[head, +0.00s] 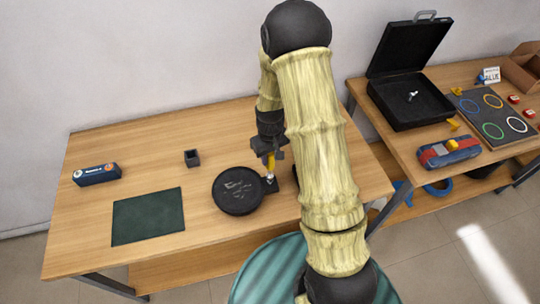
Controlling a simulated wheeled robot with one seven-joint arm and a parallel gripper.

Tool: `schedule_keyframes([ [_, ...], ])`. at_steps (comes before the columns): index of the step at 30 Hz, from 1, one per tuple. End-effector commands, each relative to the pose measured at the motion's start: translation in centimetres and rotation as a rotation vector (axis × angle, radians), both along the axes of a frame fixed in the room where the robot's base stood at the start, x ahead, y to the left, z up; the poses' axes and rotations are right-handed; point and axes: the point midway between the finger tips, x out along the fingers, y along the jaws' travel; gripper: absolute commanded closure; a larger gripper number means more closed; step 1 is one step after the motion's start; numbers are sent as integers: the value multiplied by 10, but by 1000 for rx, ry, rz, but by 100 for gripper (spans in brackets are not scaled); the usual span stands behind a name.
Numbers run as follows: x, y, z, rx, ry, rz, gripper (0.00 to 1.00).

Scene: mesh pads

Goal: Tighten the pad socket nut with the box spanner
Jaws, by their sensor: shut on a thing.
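My gripper (268,150) is over the right side of the left table, pointing down. It is shut on a yellow upright tool, which looks like the box spanner (271,163). The spanner's lower end is at a small dark block (270,184), which looks like the pad socket, at the right edge of a round black pad (238,192). The nut itself is not visible, and I cannot tell whether the spanner is seated on it.
A dark green mat (148,216), a small black open box (192,158) and a dark blue box (96,174) lie on the left table (200,235). An open black case (405,100) and a blue-red pouch (448,152) are on the right table. The left table's front is clear.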

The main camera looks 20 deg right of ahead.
Motion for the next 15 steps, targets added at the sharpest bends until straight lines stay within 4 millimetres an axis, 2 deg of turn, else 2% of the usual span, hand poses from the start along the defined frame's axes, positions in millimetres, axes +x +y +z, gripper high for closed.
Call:
schedule_keyframes([
  [15, 0, 0, -8, 0, 0, 0, 100],
])
